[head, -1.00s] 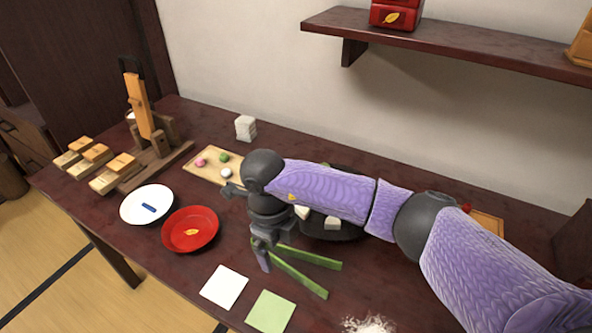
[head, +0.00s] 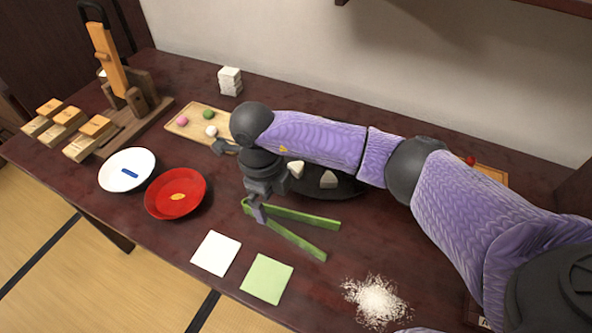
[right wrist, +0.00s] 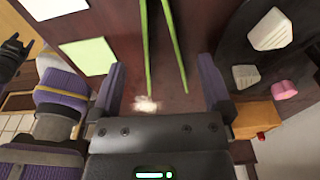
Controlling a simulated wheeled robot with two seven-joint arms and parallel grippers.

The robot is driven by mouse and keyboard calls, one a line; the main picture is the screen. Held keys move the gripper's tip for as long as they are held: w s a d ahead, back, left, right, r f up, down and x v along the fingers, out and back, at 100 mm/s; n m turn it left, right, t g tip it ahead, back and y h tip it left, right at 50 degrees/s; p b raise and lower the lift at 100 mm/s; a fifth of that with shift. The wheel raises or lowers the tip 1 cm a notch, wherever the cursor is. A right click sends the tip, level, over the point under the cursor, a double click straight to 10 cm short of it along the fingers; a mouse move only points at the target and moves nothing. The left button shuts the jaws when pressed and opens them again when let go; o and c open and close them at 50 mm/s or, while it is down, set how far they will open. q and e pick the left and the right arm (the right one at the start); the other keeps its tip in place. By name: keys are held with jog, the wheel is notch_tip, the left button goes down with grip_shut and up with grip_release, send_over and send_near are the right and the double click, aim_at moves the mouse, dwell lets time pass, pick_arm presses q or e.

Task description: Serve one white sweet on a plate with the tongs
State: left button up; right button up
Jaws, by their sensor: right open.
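The green tongs (head: 297,238) lie spread on the dark table, their joined end at left. My right gripper (head: 258,212) is open and empty over that end; I cannot tell whether it touches. In the right wrist view the tongs (right wrist: 147,45) show between and beyond the open fingers (right wrist: 161,68). The white sweet (head: 211,131) sits on a wooden board (head: 184,128) with a pink and a green sweet. A white plate (head: 112,176) with a blue mark and a red plate (head: 157,208) with a yellow leaf stand at left. A dark gripper-like part, perhaps my left gripper (right wrist: 12,55), shows at the wrist view's left edge.
A white napkin (head: 215,253) and a green napkin (head: 267,279) lie in front. White powder (head: 376,300) is spilled nearby. A dark round tray (head: 345,187) with white pieces is partly behind my right arm. A wooden press (head: 120,75) and blocks (head: 67,121) stand at left.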

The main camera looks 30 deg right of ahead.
aim_at(278, 223)
notch_tip(278, 223, down, 4)
jog(key=shift+s+d+f+b, duration=0.15)
jog(key=shift+f+b, duration=0.1)
jog(key=shift+b, duration=0.8)
jog(key=shift+f+b, duration=0.3)
jog(key=shift+f, duration=0.25)
pick_arm(q)
jog(key=f, duration=0.3)
jog(key=shift+s+a+f+g, duration=0.1)
jog(key=shift+s+g, duration=0.2)
jog(key=shift+s, duration=0.05)
pick_arm(e)
jog(key=c, duration=0.7)
pick_arm(q)
jog(key=shift+s, duration=0.35)
pick_arm(e)
jog(key=shift+r, duration=0.1)
